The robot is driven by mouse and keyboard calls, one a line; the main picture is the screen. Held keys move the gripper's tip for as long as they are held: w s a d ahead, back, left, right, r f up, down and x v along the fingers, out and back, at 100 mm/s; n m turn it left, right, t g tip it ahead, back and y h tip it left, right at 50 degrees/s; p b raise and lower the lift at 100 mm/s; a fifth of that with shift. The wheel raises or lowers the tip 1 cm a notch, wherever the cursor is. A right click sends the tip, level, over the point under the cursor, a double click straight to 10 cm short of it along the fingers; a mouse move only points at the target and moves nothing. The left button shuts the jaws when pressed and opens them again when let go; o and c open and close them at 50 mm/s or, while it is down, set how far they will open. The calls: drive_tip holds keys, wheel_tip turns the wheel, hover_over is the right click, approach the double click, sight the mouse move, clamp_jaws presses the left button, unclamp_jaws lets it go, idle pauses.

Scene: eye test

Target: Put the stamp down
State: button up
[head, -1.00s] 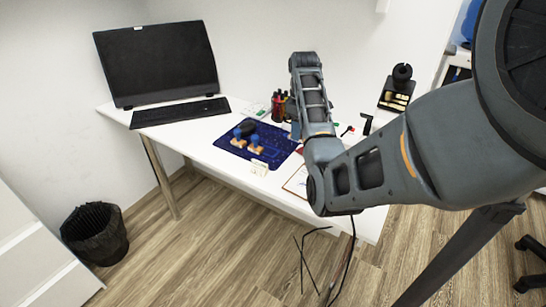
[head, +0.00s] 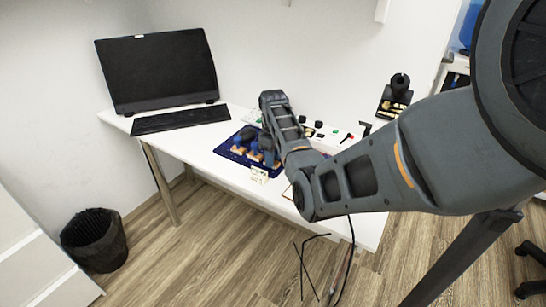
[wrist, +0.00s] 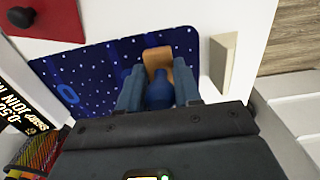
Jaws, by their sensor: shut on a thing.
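My gripper (wrist: 158,82) is shut on a stamp with a blue handle (wrist: 159,94) and a wooden base (wrist: 157,59). One finger is on each side of the handle. The stamp is over the dark blue starry mat (wrist: 100,60); I cannot tell whether its base touches it. The gripper partly hides the stamps there.
A small card (head: 259,174) stands at the table's front edge, near the mat. A monitor (head: 158,70) and keyboard (head: 180,118) are to the left. A black holder (head: 395,97) is at the back right. A red box with a black knob (wrist: 40,15) is beside the mat.

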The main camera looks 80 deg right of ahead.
drive_tip(key=shift+f, duration=0.15)
drive_tip(key=o, duration=0.8)
drive_tip(key=shift+o, duration=0.2)
wheel_tip(320, 180, up, 12)
drive_tip(key=shift+r, duration=0.2)
